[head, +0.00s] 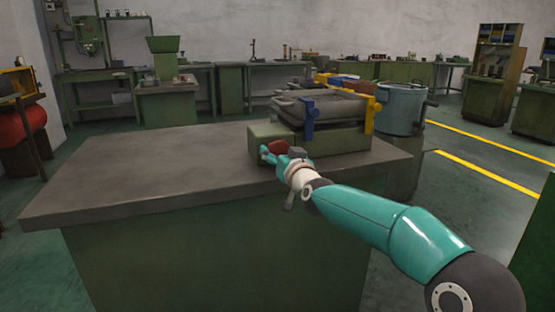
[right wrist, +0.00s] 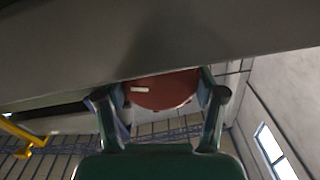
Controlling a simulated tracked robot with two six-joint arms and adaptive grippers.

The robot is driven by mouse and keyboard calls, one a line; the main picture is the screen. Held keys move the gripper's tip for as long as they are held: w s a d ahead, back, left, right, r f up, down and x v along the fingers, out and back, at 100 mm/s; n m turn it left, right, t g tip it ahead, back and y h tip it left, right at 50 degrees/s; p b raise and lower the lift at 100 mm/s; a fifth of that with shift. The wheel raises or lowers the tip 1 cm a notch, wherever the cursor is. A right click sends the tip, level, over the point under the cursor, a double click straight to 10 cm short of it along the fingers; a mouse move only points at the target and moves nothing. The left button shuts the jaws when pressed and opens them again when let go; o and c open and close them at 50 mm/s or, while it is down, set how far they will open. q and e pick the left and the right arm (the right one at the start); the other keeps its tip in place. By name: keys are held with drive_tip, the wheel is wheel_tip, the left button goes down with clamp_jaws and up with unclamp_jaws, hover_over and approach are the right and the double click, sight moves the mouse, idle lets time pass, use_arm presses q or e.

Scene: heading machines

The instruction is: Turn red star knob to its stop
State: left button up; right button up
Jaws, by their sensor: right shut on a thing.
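The red star knob (head: 279,147) is on the front of a green machine (head: 262,134) that stands on the workbench. In the right wrist view the knob (right wrist: 160,90) looks like a red disc with a small white mark on its left part. My right gripper (head: 266,152) is at the knob in the head view. In the right wrist view its two fingers (right wrist: 160,98) are shut on the knob, one on each side. Part of the knob is hidden by the gripper and by the machine edge. My left gripper is in neither view.
The grey bench top (head: 130,180) is clear to the left of the machine. The machine carries a blue clamp (head: 309,117) and a yellow clamp (head: 371,113). A grey-blue drum (head: 400,108) stands behind right. Yellow floor lines (head: 490,150) run at the right.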

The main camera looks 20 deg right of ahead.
drive_tip(key=shift+f+m+b, duration=0.2)
drive_tip(key=shift+m+b, duration=0.1)
drive_tip(key=shift+m, duration=0.6)
drive_tip(key=o, duration=1.2)
drive_tip(key=shift+r, duration=0.1)
drive_tip(key=shift+c, duration=0.2)
drive_tip(key=s, duration=1.2)
drive_tip(key=shift+d, duration=0.35)
drive_tip(key=shift+f, duration=0.2)
